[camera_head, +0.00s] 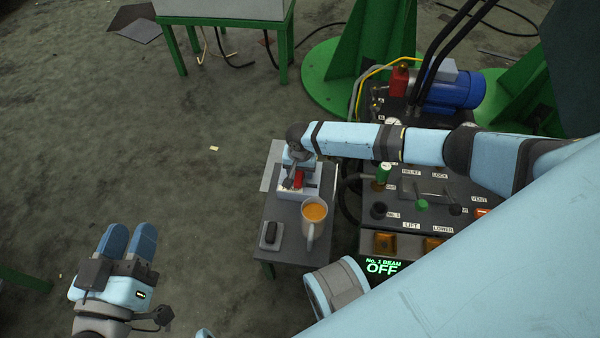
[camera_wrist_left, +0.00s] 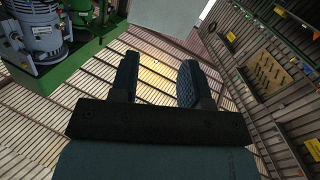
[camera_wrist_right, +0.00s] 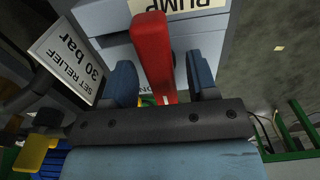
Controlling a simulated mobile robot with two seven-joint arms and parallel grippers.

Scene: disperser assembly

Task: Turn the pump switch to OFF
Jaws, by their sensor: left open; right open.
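The pump switch is a grey-white box (camera_head: 308,191) with a red handle (camera_head: 298,180), standing on a small dark table. In the right wrist view the red handle (camera_wrist_right: 153,55) rises between the two blue fingers of my right gripper (camera_wrist_right: 164,80), with a visible gap on each side. A PUMP label (camera_wrist_right: 190,6) shows upside down on the box. In the head view my right gripper (camera_head: 297,168) is over the switch and hides part of it. My left gripper (camera_head: 129,240) is open and empty, far to the left of the table; its fingers (camera_wrist_left: 158,78) are apart.
An orange-filled mug (camera_head: 314,212) and a small black device (camera_head: 271,235) stand on the table near the switch. A control panel (camera_head: 420,190) with knobs and levers is to the right; its display (camera_head: 382,267) reads No. 1 BEAM OFF. A SET RELIEF 30 bar sign (camera_wrist_right: 68,58) is beside the switch.

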